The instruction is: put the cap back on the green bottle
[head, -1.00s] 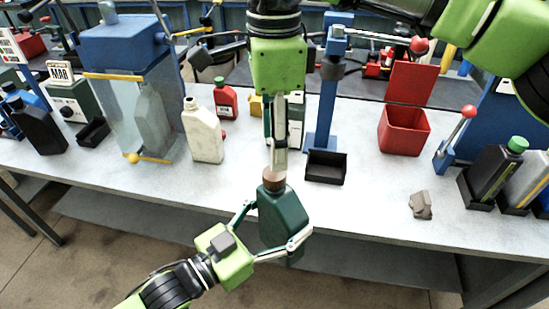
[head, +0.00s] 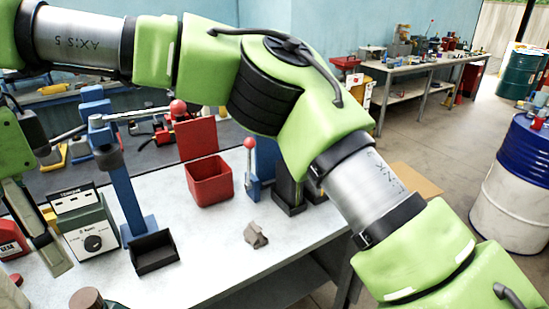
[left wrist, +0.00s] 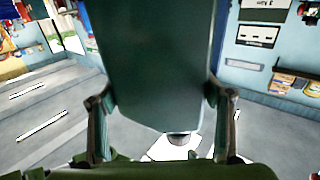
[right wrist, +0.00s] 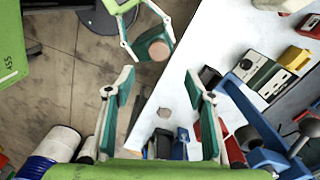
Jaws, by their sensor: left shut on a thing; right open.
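The dark green bottle (left wrist: 155,60) fills the middle of the left wrist view. My left gripper (left wrist: 160,105) is shut on it, with one finger on each side. In the right wrist view the bottle's top carries a round brown cap (right wrist: 157,49). The cap also shows at the bottom edge of the head view (head: 88,299). I cannot tell how firmly it sits. My right gripper (right wrist: 166,85) is open and empty, apart from the bottle. In the head view it hangs at the far left (head: 50,250), above and left of the cap.
A black tray (head: 154,262), a blue press stand (head: 125,190), a grey-green dial box (head: 85,235) and a red bin (head: 210,190) stand on the bench. A grey lump (head: 255,236) lies on its clear front part (head: 215,270). My right arm crosses the view.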

